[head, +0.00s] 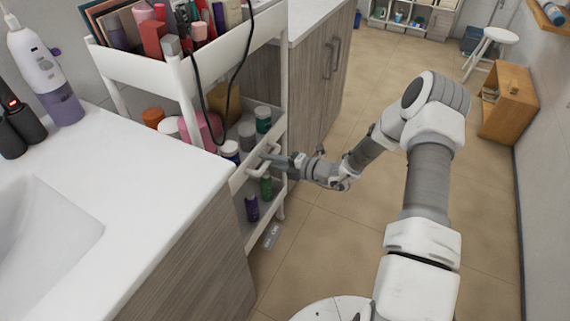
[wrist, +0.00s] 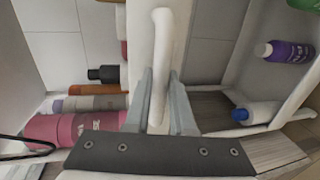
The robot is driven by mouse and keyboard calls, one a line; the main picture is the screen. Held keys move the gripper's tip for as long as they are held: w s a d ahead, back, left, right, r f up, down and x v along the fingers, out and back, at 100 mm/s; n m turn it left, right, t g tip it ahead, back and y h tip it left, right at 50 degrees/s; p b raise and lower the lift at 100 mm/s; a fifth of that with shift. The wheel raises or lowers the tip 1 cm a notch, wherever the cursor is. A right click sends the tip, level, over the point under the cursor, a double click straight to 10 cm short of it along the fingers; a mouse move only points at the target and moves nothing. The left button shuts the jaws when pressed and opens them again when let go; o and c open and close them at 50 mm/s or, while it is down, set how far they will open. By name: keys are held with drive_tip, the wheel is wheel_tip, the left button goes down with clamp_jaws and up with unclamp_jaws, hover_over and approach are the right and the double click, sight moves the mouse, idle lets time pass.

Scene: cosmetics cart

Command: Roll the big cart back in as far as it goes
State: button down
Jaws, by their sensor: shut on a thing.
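The big cart (head: 140,72) is white with several tiers and stands in the gap between the sink counter and the wood-grain cabinet. Its upper tier is crowded with boxes and bottles, and its middle and lower tiers hold jars and bottles. A white bar handle (wrist: 161,40) is on its front end. My gripper (head: 277,160) is shut on this handle, with one finger on each side of it in the wrist view (wrist: 161,95). How deep the cart sits in the gap is hard to tell, as the counter hides its lower near side.
The sink counter (head: 150,190) is at the left, close beside the cart. The wood-grain cabinet (head: 325,75) is on the far side. A black cable (head: 235,80) hangs over the cart. A wooden side unit (head: 512,85) and white stool (head: 497,35) stand right.

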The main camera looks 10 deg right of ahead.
sight(243, 158)
drive_tip(key=x, duration=0.2)
drive_tip(key=r+x, duration=0.1)
drive_tip(key=x, duration=0.5)
drive_tip(key=shift+a+r, duration=0.15)
drive_tip(key=shift+r, duration=0.25)
drive_tip(key=shift+w+a+r, duration=0.1)
drive_tip(key=shift+w+a, duration=0.45)
drive_tip(key=shift+a, duration=0.1)
drive_tip(key=c, duration=0.8)
unclamp_jaws()
drive_tip(key=shift+w+a, duration=0.1)
drive_tip(key=shift+o, duration=0.2)
drive_tip(key=p+v, duration=0.4)
drive_tip(key=v, duration=1.3)
drive_tip(key=shift+s+d+p, duration=0.2)
drive_tip(key=shift+d+p, duration=0.1)
drive_tip(key=shift+p, duration=0.1)
